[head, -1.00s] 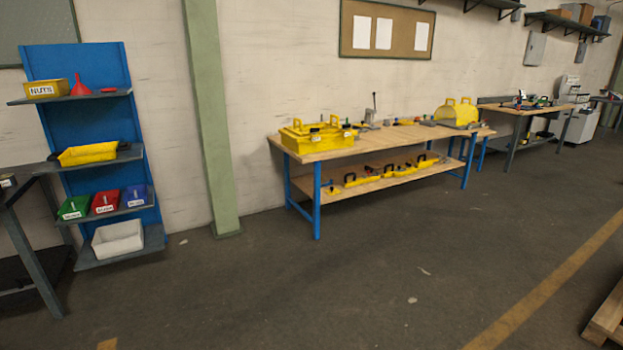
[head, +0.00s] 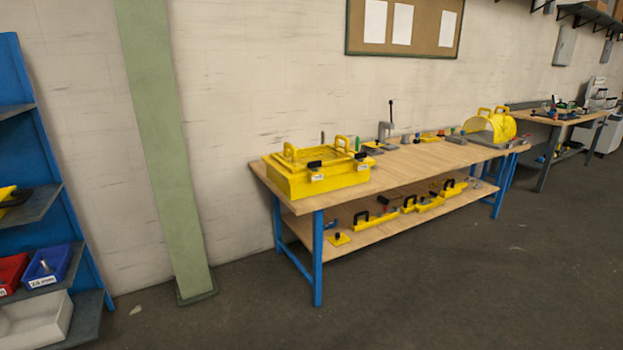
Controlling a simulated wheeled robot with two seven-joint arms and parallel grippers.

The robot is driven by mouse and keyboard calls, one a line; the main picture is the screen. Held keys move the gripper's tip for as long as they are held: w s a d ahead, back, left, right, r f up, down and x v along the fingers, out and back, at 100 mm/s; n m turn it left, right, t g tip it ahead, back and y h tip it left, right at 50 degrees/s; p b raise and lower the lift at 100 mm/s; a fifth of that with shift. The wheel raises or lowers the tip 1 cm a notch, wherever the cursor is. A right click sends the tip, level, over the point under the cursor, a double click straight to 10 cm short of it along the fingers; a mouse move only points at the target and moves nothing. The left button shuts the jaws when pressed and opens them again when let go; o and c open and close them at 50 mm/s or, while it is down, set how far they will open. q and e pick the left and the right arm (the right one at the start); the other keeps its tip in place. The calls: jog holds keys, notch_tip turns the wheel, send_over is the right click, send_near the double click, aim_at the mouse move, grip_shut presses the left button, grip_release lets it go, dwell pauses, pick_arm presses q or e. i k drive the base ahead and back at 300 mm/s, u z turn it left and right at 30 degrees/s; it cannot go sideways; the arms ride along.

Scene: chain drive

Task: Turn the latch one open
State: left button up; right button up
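A yellow housing (head: 320,181) with two handles on its lid stands on the near left end of the wooden workbench (head: 420,170). Two black latches sit on its front face, a left one (head: 314,165) and a right one (head: 361,156), each with a small white label. The labels are too small to read, so I cannot tell which is latch one. How the latches are turned is also too small to tell. Neither of my grippers is in view.
The bench's lower shelf (head: 345,238) holds several yellow parts. A yellow arched guard (head: 490,125) stands at the bench's far end. A green pillar (head: 160,140) and blue shelf rack (head: 50,180) are at left. The floor (head: 420,300) in front is clear.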

aim_at(314, 166)
jog(key=z, duration=0.3)
jog(key=i, duration=1.4)
jog(key=z, duration=0.5)
jog(key=i, duration=0.85)
jog(key=z, duration=0.1)
